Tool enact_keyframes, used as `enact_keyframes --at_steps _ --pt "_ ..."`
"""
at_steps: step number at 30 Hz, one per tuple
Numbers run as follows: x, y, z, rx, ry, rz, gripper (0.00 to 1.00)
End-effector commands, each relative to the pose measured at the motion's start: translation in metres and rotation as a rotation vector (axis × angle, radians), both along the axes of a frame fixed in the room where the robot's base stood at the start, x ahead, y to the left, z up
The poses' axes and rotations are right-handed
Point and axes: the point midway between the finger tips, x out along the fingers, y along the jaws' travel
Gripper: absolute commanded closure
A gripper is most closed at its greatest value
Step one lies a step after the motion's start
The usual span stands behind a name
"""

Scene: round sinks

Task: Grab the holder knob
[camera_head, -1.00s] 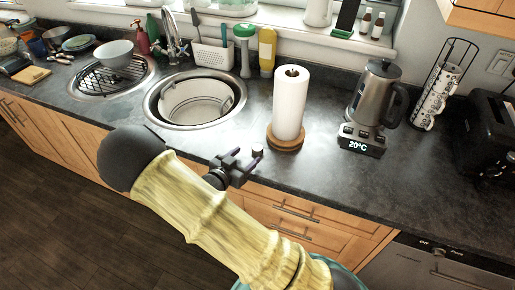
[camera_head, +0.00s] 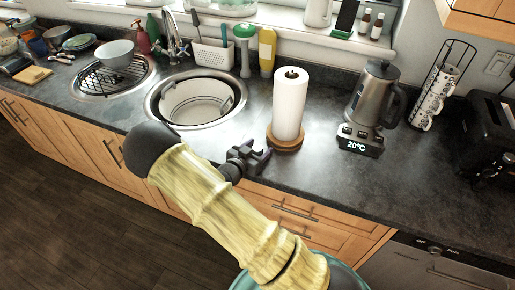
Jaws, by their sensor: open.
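The holder knob (camera_head: 291,73) is a small dark tip at the top centre of the paper towel roll (camera_head: 290,105). The white roll stands upright on a round wooden holder base (camera_head: 286,144) on the counter. My gripper (camera_head: 263,148) is open, just left of the roll's lower end and well below the knob in the picture. It overlaps the left side of the base in this view, and I cannot tell whether they touch. Nothing shows between its fingers.
A round sink (camera_head: 196,98) lies left of the roll. A steel kettle (camera_head: 377,93) on its base stands to the right, with a mug rack (camera_head: 435,95) and black toaster (camera_head: 490,137) beyond. The front counter right of the roll is clear.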

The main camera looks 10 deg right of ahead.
Motion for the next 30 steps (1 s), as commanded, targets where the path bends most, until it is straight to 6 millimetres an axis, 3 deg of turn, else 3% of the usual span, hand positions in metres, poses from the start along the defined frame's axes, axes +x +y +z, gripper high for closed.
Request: enact_keyframes --at_steps 14,22,30 --pt "-0.0001 0.0006 -0.0004 0.001 0.001 0.001 0.4" --pt "-0.0002 0.0006 -0.0003 0.001 0.001 0.001 0.87" --pt "-0.0001 0.0006 0.0005 0.001 -0.001 0.001 0.88"
